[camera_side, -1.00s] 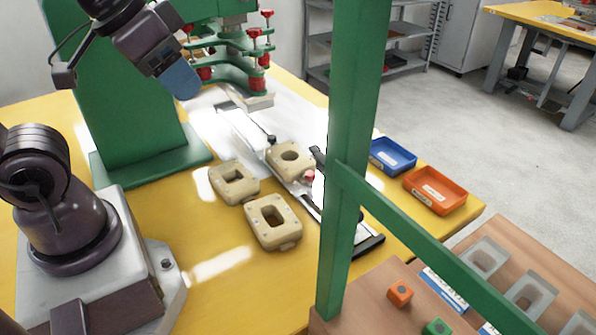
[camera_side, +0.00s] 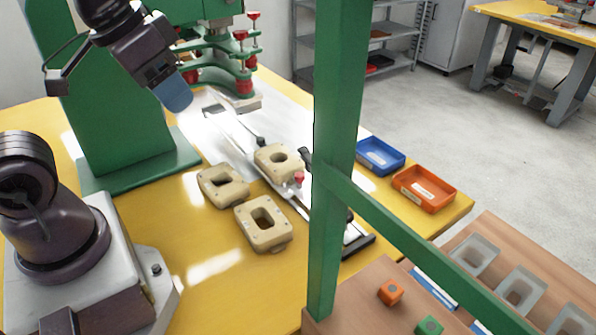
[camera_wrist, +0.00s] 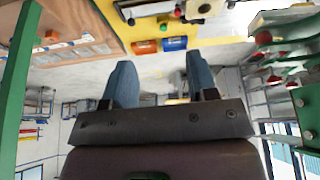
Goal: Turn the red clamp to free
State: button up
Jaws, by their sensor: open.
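The red clamp (camera_side: 298,177) shows as a small red knob at the near right corner of a beige block (camera_side: 278,160) on the slide rail, in the side view. How the clamp is turned is too small to tell. In the wrist view a small red spot (camera_wrist: 178,12) beside the block at the top edge looks like it. My gripper (camera_side: 174,94) is up at the left in the side view, well apart from the clamp. In the wrist view its two blue fingers (camera_wrist: 161,76) stand wide apart with nothing between them.
Two beige fixtures (camera_side: 223,186) (camera_side: 263,224) lie on the yellow table left of the rail. A green press with red clamps (camera_side: 240,87) stands behind. A green post (camera_side: 335,150) crosses the side view right of the rail. Blue (camera_side: 381,157) and orange (camera_side: 424,189) trays lie beyond it.

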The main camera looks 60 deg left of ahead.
jog(key=w+a+f+n+g+h, duration=0.1)
jog(key=w+a+f+n+g, duration=0.4)
jog(key=w, duration=0.5)
jog(key=n+t+h, duration=0.1)
jog(key=n+h, duration=0.3)
jog(key=n, duration=1.1)
send_near(299, 174)
jog(key=x, duration=0.8)
jog(key=shift+d+f, duration=0.2)
jog(key=shift+f, duration=0.05)
jog(key=shift+c, duration=0.5)
jog(key=c, duration=0.8)
